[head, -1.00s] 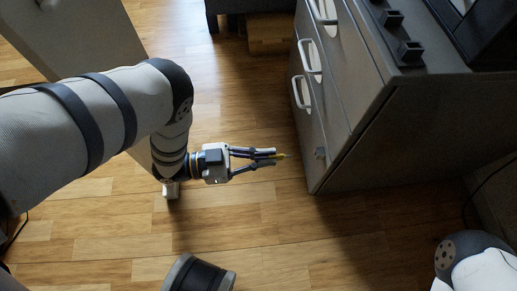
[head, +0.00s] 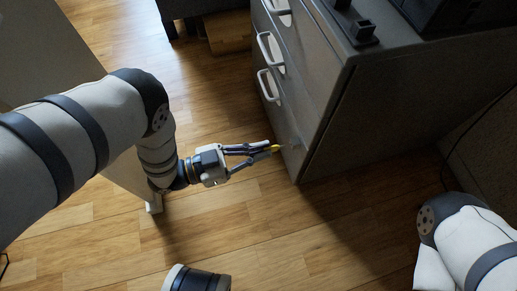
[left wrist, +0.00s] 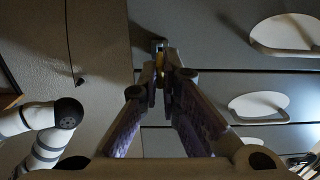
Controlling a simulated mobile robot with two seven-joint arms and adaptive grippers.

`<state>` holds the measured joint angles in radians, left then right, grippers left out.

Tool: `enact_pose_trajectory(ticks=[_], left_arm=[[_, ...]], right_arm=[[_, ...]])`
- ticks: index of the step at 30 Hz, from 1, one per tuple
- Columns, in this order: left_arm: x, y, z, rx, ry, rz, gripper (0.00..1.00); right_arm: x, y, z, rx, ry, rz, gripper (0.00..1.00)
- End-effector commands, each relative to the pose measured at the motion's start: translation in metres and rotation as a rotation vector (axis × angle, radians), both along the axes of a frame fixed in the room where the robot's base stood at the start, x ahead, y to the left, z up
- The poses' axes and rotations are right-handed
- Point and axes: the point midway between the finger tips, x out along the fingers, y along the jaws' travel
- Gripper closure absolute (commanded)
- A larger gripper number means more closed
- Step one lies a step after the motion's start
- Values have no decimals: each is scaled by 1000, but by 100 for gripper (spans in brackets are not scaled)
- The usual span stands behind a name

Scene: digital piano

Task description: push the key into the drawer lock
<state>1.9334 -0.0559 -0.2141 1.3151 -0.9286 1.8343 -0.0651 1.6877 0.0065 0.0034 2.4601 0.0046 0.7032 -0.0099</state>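The grey drawer cabinet (head: 345,112) stands at the upper right in the head view, with its drawer fronts facing left. My left gripper (head: 269,149) points at the lower drawer front, close to it. It is shut on the yellow key (head: 276,148), whose tip shows past the fingers. In the left wrist view, the key (left wrist: 159,76) sits between the fingertips (left wrist: 160,72), and the small square lock (left wrist: 158,45) lies just beyond it on the drawer front. I cannot tell whether the key touches the lock. My right gripper is out of view.
White drawer handles (head: 270,86) stick out of the drawer fronts above the gripper. A dark object (head: 358,28) lies on the cabinet top. A pale panel (head: 40,60) stands at the left. The wooden floor (head: 235,220) below the gripper is mostly clear.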

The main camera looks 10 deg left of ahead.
Motion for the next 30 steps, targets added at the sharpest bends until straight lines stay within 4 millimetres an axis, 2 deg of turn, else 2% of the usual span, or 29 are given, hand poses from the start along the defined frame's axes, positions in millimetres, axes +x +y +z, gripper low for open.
enact_pose_trajectory(ticks=[30], left_arm=[[10,-17,0,0,0,-1,100]], right_arm=[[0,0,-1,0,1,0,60]])
